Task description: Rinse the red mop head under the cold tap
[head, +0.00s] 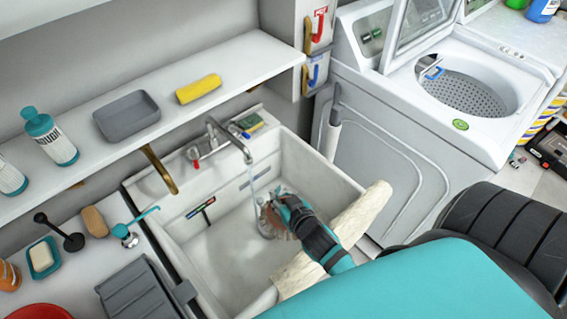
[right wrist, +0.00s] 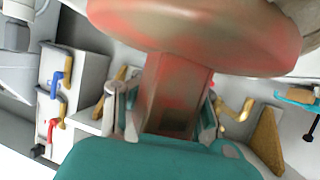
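The white sink (head: 222,229) has a grey metal tap (head: 222,135) at its back, with a thin stream of water falling from the spout. A red handle part (head: 196,164) shows on the tap's left side. The red mop head (head: 270,221) is low in the basin, at the lower end of the stream; whether the water strikes it squarely is unclear. My right gripper (head: 287,212) is shut on it. In the right wrist view the mop head (right wrist: 200,28) is a wide, blotchy red-brown disc, its squarish neck between my fingers (right wrist: 168,112). My left gripper is out of view.
A cream rolled cloth (head: 350,222) lies over the sink's front right rim. A shelf (head: 230,62) with a grey tray (head: 127,114) and yellow sponge (head: 198,88) overhangs the back left. An open washing machine (head: 440,110) stands right.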

